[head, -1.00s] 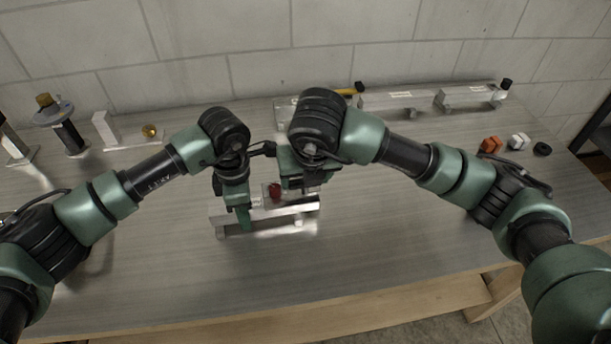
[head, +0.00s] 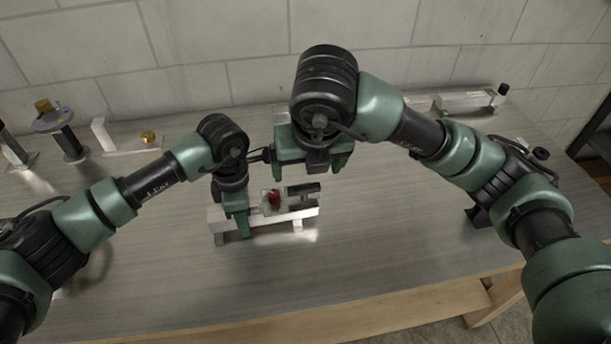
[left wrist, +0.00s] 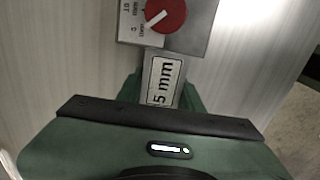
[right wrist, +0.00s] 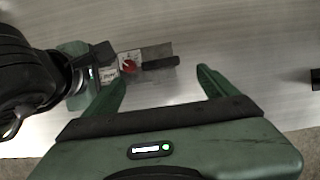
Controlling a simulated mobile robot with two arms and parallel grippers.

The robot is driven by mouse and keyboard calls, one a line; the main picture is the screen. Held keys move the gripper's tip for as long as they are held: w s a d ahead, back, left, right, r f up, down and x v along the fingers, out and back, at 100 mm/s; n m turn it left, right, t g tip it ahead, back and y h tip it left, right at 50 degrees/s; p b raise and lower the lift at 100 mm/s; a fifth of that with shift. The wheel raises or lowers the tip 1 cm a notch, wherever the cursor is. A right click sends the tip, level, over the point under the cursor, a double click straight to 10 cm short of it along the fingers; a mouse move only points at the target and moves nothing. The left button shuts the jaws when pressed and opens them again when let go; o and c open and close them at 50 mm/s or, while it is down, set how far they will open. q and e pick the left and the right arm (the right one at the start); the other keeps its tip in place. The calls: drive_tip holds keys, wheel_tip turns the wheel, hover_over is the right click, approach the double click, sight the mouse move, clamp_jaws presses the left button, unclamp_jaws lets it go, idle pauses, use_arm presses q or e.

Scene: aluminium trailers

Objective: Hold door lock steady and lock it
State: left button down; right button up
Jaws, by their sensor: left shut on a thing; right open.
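The door lock (head: 298,214) is a light metal bar on short feet at the middle of the table, with a plate carrying a red round knob (head: 274,197) and a dark bar (head: 303,189). In the left wrist view the red knob (left wrist: 165,14) has a white pointer line, with a "5 mm" label (left wrist: 163,82) below it. My left gripper (head: 238,222) is shut on the lock's left end. My right gripper (head: 312,166) is open and empty, raised behind the lock. The right wrist view shows the knob (right wrist: 129,67) and dark bar (right wrist: 161,62) beyond its fingers, apart from them.
A white block fixture with a brass knob (head: 148,137) and a dark post with a disc (head: 61,128) stand at the back left. A metal fixture (head: 468,102) stands at the back right. The table in front of the lock is clear.

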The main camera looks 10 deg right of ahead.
drive_tip(key=shift+v, duration=1.75)
drive_tip(key=shift+w, duration=0.1)
use_arm(q)
drive_tip(key=c, duration=0.8)
unclamp_jaws()
drive_tip(key=shift+c, duration=0.2)
